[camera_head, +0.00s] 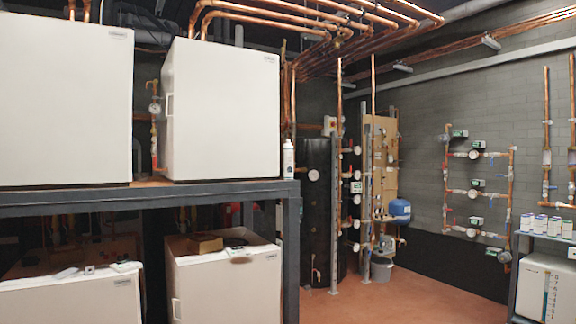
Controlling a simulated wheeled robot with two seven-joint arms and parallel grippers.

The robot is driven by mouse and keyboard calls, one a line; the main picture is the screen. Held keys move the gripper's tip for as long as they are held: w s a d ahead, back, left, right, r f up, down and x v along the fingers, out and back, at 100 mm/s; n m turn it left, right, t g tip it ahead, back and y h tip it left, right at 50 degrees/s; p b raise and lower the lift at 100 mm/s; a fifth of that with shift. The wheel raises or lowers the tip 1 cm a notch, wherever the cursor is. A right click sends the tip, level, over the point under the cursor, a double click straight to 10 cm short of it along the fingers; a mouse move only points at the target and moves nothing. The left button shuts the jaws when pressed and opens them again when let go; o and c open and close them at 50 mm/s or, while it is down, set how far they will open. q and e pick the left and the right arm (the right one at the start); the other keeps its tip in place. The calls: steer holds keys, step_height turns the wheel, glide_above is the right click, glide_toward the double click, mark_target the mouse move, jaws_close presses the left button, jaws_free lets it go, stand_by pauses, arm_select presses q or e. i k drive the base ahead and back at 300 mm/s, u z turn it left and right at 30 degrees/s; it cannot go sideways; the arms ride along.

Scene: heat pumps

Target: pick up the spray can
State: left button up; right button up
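A slim white spray can (289,158) stands upright in the head view. It appears to be at the right end of the dark metal shelf, just right of the upper white heat pump box. Its top looks greyish, and its label is too small to read. Neither of my grippers shows in this view, so I cannot tell how they stand to the can.
The dark shelf (200,189) carries two large white boxes, the nearer to the can being the right one (222,110). More white units (225,285) sit below. Another shelf (545,240) with small containers stands at right.

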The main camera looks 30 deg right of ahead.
mark_target(288, 148)
steer(key=z, duration=0.85)
steer(key=i, duration=2.2)
steer(key=z, duration=0.5)
